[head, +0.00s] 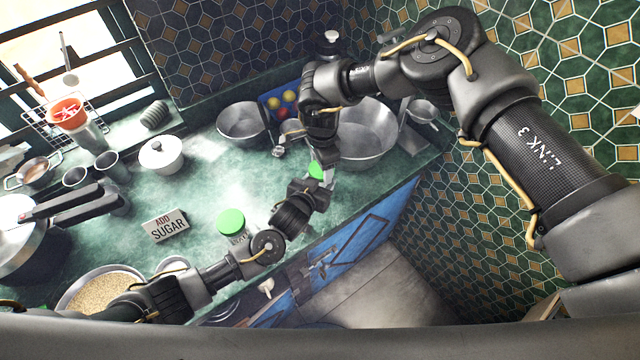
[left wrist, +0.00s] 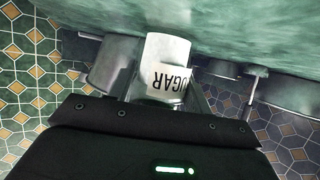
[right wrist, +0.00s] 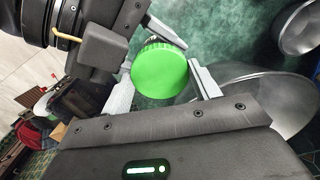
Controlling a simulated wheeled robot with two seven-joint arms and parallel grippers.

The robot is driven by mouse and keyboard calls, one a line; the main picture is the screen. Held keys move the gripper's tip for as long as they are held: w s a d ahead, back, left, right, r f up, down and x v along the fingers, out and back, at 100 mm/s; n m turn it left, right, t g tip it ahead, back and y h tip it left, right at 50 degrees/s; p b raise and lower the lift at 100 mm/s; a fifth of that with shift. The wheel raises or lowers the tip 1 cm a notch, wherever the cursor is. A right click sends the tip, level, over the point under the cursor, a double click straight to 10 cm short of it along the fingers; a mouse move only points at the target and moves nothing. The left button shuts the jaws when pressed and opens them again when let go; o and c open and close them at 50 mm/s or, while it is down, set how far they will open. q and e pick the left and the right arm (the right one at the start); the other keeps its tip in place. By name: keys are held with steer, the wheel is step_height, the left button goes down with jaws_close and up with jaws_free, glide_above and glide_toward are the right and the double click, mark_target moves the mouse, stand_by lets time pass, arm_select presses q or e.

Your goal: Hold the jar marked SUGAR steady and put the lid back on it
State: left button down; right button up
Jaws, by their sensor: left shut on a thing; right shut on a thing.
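The clear jar marked SUGAR (left wrist: 163,55) is between the fingers of my left gripper (head: 325,184), which is shut on it. Its label (left wrist: 172,82) appears upside down in the left wrist view. A green lid (right wrist: 160,72) is between the fingers of my right gripper (right wrist: 160,85), which is shut on it. The lid also shows in the head view (head: 316,170), right beside the left gripper's fingers. The lid hides the jar's rim in the right wrist view, so I cannot tell whether they touch.
A second jar with a green lid (head: 231,222) stands on the counter near a sign reading ADD SUGAR (head: 167,227). A large metal bowl (head: 365,145) and a smaller one (head: 242,124) stand behind. The counter's middle (head: 215,175) is clear.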

steer(key=shift+m, duration=0.6)
steer(key=o, duration=1.1)
steer(key=shift+r, duration=0.1)
steer(key=shift+r, duration=2.2)
steer(key=shift+c, duration=0.4)
